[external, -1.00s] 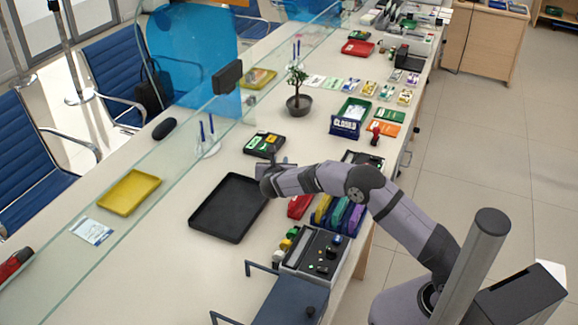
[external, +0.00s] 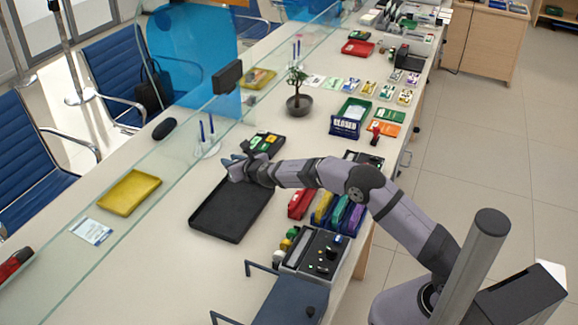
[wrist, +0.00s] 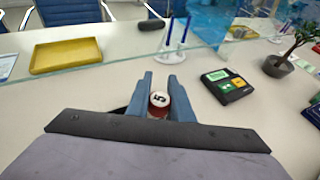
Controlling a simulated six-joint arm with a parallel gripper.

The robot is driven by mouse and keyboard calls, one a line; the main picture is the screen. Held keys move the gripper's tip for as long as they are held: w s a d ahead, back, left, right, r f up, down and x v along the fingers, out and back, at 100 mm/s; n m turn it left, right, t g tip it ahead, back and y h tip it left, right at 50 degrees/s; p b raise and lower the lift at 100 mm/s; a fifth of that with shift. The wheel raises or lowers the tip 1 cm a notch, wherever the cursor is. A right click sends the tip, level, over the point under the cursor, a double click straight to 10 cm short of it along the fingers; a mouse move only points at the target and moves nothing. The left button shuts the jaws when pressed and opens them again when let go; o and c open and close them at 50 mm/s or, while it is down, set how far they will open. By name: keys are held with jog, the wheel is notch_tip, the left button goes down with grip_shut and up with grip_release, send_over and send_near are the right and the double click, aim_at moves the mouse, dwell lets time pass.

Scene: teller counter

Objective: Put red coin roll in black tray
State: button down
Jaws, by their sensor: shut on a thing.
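My gripper (external: 232,166) is over the far end of the black tray (external: 205,228) in the external view. In the wrist view my gripper (wrist: 161,82) is shut on the red coin roll (wrist: 158,104), whose pale round end with a dark mark shows between the two blue-grey fingers. A little red shows at its edge; most of the roll is hidden by the gripper. In the external view I cannot make out the roll or how high it is above the tray. The visible tray floor is bare.
A black card terminal (external: 265,145) stands just past the tray, near a pen stand (external: 206,148) and the glass screen. A yellow tray (external: 129,192) lies on the left. Coloured holders, including a red one (external: 301,204), and a keypad device (external: 315,252) stand to the right.

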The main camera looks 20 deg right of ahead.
jog(key=shift+f+b, duration=1.05)
jog(key=shift+f, duration=3.9)
jog(key=shift+f, duration=0.2)
jog(key=c, duration=1.6)
grip_release()
jog(key=shift+o, duration=0.2)
jog(key=shift+r, duration=0.15)
jog(key=shift+r, duration=0.15)
jog(key=shift+b+v, duration=0.45)
jog(key=shift+v, duration=0.45)
jog(key=shift+b+v, duration=1.25)
jog(key=shift+v, duration=3.85)
jog(key=shift+d, duration=0.1)
